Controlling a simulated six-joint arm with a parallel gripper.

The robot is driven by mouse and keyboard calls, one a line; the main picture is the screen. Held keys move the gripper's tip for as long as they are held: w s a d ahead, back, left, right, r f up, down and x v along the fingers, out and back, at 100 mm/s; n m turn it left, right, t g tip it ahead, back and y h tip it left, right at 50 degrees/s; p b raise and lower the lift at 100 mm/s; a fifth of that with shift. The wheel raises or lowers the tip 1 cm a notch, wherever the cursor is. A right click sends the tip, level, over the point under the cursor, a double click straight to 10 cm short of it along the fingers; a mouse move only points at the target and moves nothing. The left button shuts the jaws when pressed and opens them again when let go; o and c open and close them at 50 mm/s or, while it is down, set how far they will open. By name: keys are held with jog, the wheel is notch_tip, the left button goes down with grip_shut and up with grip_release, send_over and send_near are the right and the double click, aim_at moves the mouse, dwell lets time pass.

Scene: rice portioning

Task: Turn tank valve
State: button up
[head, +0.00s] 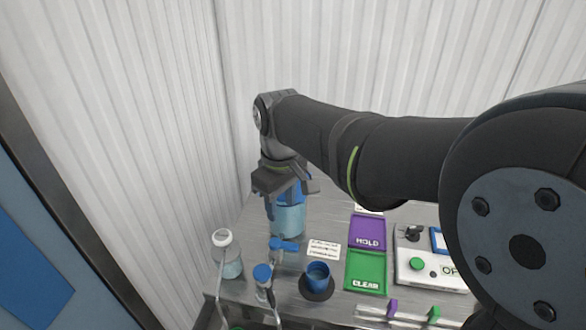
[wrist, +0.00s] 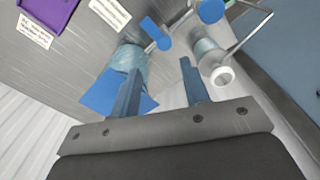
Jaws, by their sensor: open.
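The tank (head: 288,220) is a clear bluish vessel with a blue top, standing on the metal counter below my gripper. Its blue valve handle (head: 285,245) sticks out low on the near side. In the wrist view the handle (wrist: 155,33) lies beyond the fingertips, close to the tank body (wrist: 130,62). My gripper (head: 285,192) is open and empty, at the tank's top in the head view. In the wrist view my gripper (wrist: 160,66) has its left finger overlapping the tank and its right finger over bare counter. I cannot tell whether a finger touches the tank.
A white-capped bottle (head: 230,262) stands left of the tank, and a blue-capped dispenser (head: 262,274) in front. A blue cup (head: 318,275) sits on a dark round pad. Purple HOLD (head: 367,231) and green CLEAR (head: 366,272) panels and a button box (head: 418,268) lie right. Corrugated walls stand close behind.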

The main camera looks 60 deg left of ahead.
notch_tip(320, 180, up, 8)
jog(key=f, duration=0.1)
send_over(287, 244)
jog(key=s, duration=0.1)
jog(key=shift+s+d+r, duration=0.1)
jog(key=shift+s+r, duration=0.05)
jog(key=shift+r, duration=0.1)
dwell(0.3)
jog(key=shift+r, duration=0.1)
notch_tip(287, 244, up, 17)
jog(key=shift+d, duration=0.2)
dwell(0.5)
jog(key=s+a+f+n+t+h, duration=0.2)
jog(key=a+f+n, duration=0.1)
jog(key=f, duration=0.8)
jog(key=s+a+f+n+t+h, duration=0.1)
jog(key=s+a+f+n+h, duration=0.15)
jog(key=f, duration=0.85)
jog(key=shift+y, duration=0.55)
jog(key=x, duration=1.7)
jog(key=shift+w+a, duration=0.2)
jog(key=shift+w, duration=0.15)
